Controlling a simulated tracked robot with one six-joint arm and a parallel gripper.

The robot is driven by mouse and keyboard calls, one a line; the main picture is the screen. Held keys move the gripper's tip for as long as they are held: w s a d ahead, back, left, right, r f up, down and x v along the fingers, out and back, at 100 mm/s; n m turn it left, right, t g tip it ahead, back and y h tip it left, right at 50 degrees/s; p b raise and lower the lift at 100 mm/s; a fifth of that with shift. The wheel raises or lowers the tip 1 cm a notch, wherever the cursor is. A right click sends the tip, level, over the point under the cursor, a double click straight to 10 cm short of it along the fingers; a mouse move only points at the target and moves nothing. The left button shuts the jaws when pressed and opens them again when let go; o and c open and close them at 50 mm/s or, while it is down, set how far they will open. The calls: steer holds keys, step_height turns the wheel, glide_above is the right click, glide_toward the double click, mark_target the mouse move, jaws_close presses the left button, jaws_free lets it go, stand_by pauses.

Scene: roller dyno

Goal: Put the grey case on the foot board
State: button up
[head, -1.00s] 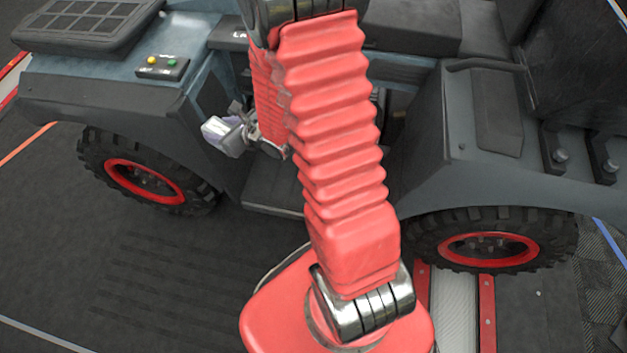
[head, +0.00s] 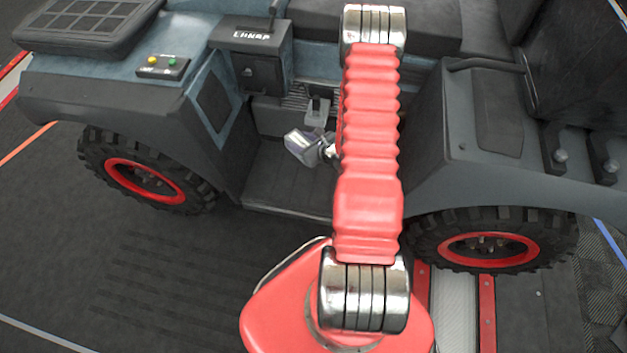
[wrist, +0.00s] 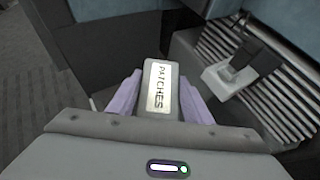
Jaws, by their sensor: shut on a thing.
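The grey case (wrist: 158,94), with a pale label reading PATCHES, is between the two lavender fingers of my gripper (wrist: 160,98) in the wrist view. The gripper is shut on it. In the head view my gripper (head: 301,146) is small and partly hidden by my red arm. There it appears over the foot board (head: 272,192), the dark low step between the vehicle's two wheels. My arm hides the right part of the board. I cannot tell the exact height of the case above it.
A pedal (head: 316,112) stands behind the gripper; it also shows in the wrist view (wrist: 236,72), beside a ribbed panel (wrist: 272,88). A box with a lever (head: 250,62) is above. The left wheel (head: 148,172) and right wheel (head: 490,240) flank the board.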

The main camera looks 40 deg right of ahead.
steer(key=s+d+f+m+h, duration=0.1)
steer(key=s+d+f, duration=0.7)
steer(key=f, duration=0.5)
steer(key=shift+s+m+h, duration=0.3)
steer(key=shift+s+m, duration=0.1)
steer(key=shift+s, duration=0.85)
steer(key=shift+a+f, duration=0.1)
steer(key=shift+f, duration=0.05)
steer(key=shift+f, duration=2.85)
steer(key=shift+f, duration=0.15)
steer(key=shift+f, duration=1.95)
steer(key=shift+f, duration=0.2)
steer(key=o, duration=1.2)
steer(key=shift+o, duration=0.2)
